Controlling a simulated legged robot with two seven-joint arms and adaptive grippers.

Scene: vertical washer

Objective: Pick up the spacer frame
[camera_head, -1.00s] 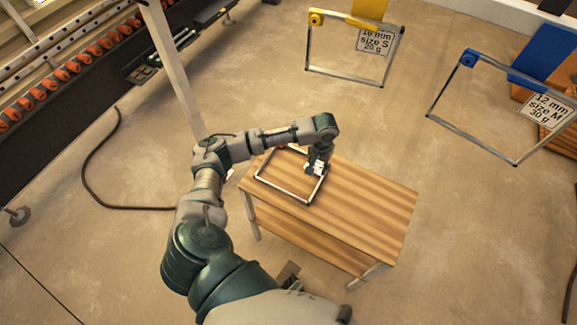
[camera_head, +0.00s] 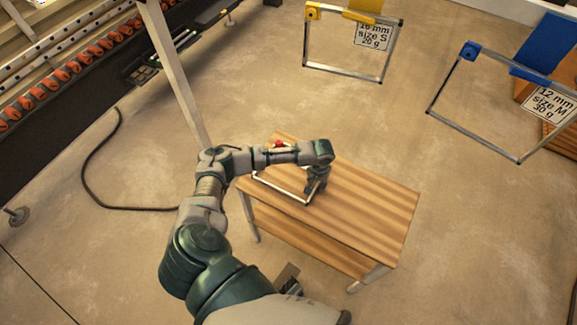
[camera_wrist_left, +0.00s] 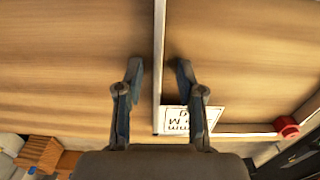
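The spacer frame (camera_head: 283,189) is a thin, pale rectangular frame lying on the wooden table, partly hidden by my left forearm. A red corner piece (camera_head: 279,144) shows beyond the forearm, and a red corner (camera_wrist_left: 287,126) also shows in the left wrist view. My left gripper (camera_head: 314,194) is at the frame's right side. In the left wrist view the open fingers (camera_wrist_left: 159,72) stand on either side of one frame bar (camera_wrist_left: 159,40), with gaps to both. A white label (camera_wrist_left: 190,119) lies at the corner, partly behind the right finger. My right gripper is not in view.
The table (camera_head: 370,205) is bare right of the frame. A yellow-cornered frame (camera_head: 342,72) and a blue-cornered frame (camera_head: 473,127) stand beyond it with labels. A pale post (camera_head: 175,75) rises left of the table. A dark hose (camera_head: 90,165) lies on the floor.

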